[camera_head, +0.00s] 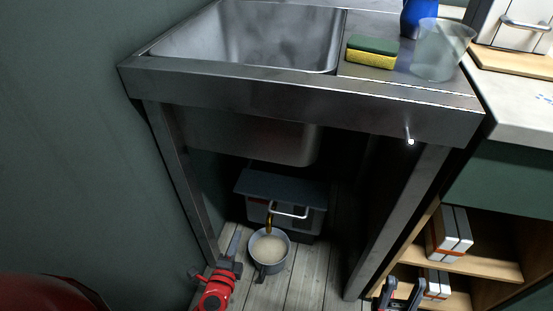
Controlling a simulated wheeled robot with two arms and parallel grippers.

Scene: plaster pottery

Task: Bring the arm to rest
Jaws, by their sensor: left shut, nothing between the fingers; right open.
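My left gripper (232,246), on a red arm, is low beneath the front of the sink. Its fingers are shut with nothing visible between them, just left of a grey pot (268,266) on the floor. I cannot tell whether they touch the pot. The pot holds a pale, creamy liquid. My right gripper (401,290) is at the bottom edge of the view, its dark fingers apart and empty, in front of the shelves. Most of the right arm is out of view.
A steel sink unit (290,88) stands above, with a sponge (371,51), a clear cup (442,48) and a blue bottle (419,17) on it. A grey box (284,188) is behind the pot. Shelves (477,264) hold boxes at right. A green wall is at left.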

